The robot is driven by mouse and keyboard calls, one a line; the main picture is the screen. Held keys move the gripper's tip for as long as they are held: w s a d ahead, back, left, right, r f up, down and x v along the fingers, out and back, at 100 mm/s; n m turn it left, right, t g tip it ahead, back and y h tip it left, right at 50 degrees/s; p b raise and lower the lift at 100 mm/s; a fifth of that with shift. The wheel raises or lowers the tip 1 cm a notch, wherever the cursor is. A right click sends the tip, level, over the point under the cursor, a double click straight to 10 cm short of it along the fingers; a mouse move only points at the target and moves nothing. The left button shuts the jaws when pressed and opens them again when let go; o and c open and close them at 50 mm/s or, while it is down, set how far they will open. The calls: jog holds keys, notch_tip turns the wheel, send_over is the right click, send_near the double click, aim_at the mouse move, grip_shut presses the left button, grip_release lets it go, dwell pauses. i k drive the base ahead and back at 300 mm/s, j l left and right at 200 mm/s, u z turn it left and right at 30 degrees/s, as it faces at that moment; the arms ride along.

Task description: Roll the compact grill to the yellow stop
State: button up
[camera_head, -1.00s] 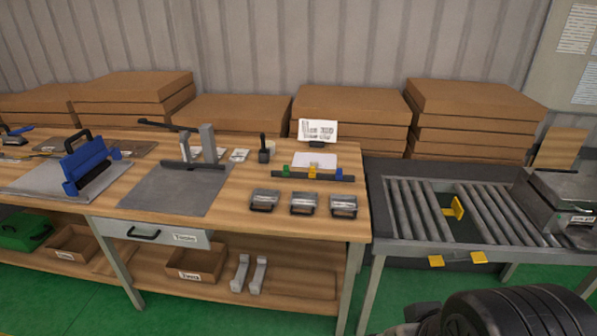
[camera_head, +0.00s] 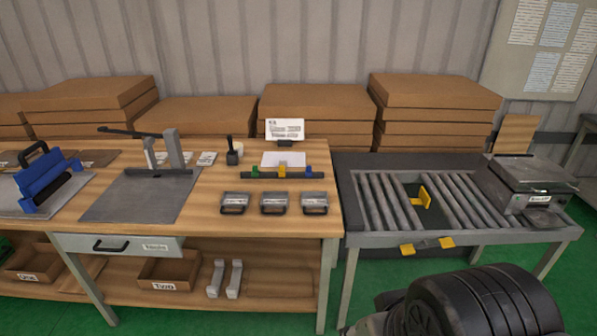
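The compact grill (camera_head: 531,184), a grey metal box with a flat lid and a small label on its front, sits at the right end of the roller table (camera_head: 483,237). The yellow stop (camera_head: 424,196) stands upright by a gap in the rollers, left of the grill and apart from it. Two more yellow tabs, a left one (camera_head: 407,249) and a right one (camera_head: 446,242), are on the table's front edge. A dark rounded part of my arm shows at the bottom right, in front of the roller table. My gripper's fingers are not visible.
A wooden workbench (camera_head: 206,212) with tools, a grey plate and several small metal blocks adjoins the roller table on the left. Cardboard boxes (camera_head: 434,100) are stacked behind. Rollers (camera_head: 462,198) between the stop and the grill are bare. Green floor shows in front.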

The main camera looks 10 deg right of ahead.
aim_at(532, 185)
jog(key=z, duration=1.8)
jog(key=i+l, duration=0.1)
jog(key=i, duration=0.45)
jog(key=i+l+u, duration=0.15)
jog(key=i, duration=0.35)
jog(key=i+l, duration=0.15)
jog(key=i, duration=0.4)
jog(key=i+l+u, duration=0.1)
jog(key=i, duration=0.4)
jog(key=i+l, duration=0.25)
jog(key=i, duration=0.25)
jog(key=i+u, duration=0.05)
